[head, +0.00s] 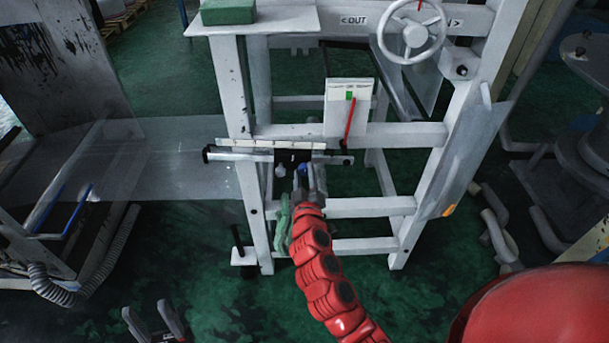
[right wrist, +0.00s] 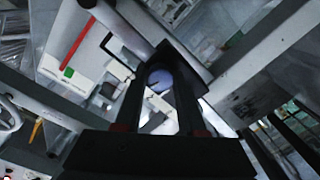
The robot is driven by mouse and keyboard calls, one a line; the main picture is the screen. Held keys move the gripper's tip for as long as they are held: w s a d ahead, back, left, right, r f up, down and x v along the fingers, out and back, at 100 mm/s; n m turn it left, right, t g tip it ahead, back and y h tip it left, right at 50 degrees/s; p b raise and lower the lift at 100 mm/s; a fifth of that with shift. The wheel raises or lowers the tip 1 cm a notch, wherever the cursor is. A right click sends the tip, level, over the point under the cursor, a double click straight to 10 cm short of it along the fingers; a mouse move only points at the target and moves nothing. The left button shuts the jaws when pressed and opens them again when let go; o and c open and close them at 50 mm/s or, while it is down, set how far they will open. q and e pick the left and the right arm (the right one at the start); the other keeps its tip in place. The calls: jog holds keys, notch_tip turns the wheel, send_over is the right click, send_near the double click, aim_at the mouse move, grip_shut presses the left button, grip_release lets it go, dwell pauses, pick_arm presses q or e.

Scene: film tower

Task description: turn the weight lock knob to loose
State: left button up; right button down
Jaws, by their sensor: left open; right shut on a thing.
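The weight lock knob (right wrist: 160,78) is a round bluish knob with a dark line on its face, seen between my right fingers in the right wrist view. In the head view it is a small blue spot, mostly hidden by my gripper. It sits at the black sliding weight (head: 292,156) on a horizontal bar (head: 240,156) of the white frame. My right gripper (head: 303,176) is shut on the knob, its red arm reaching up from below. My left gripper (head: 154,322) is open and empty, low at the bottom left, far from the knob.
A white plate (head: 337,92) with a red pointer (head: 349,120) and green mark stands above the bar. A white handwheel (head: 412,30) is at upper right. A green block (head: 228,11) lies on top of the frame.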

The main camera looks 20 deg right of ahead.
jog(key=n, duration=0.5)
jog(key=shift+a+n, duration=0.1)
jog(key=shift+n, duration=0.2)
jog(key=n, duration=0.5)
jog(key=shift+n+p, duration=0.3)
jog(key=shift+p, duration=0.1)
jog(key=shift+c, duration=2.4)
grip_release()
jog(key=p+v, duration=0.1)
jog(key=v, duration=1.6)
jog(key=shift+s+a+p, duration=0.15)
jog(key=shift+a+p, duration=0.15)
jog(key=shift+p, duration=0.05)
